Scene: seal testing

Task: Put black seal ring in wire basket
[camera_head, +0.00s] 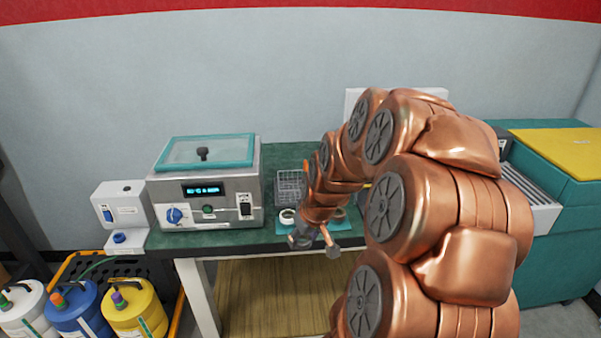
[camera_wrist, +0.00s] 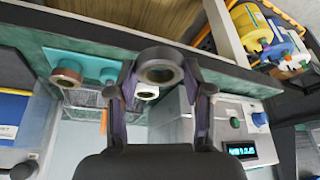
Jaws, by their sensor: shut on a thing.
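My gripper (camera_wrist: 159,78) is shut on the black seal ring (camera_wrist: 158,54), a thick dark ring held between the two fingertips in the wrist view. In the head view my gripper (camera_head: 302,240) is at the table's front edge, and the ring cannot be made out there. The wire basket (camera_head: 291,181) stands on the green table behind my gripper, partly beside my arm. In the wrist view the basket (camera_wrist: 84,98) shows left of the fingers, partly hidden by a finger.
A teal mat (camera_wrist: 90,57) bears a copper-coloured ring (camera_wrist: 67,74) and a white ring (camera_wrist: 147,93). A grey machine with a teal lid (camera_head: 206,155) stands left of the basket. Several bottles (camera_head: 134,310) are on the floor at left.

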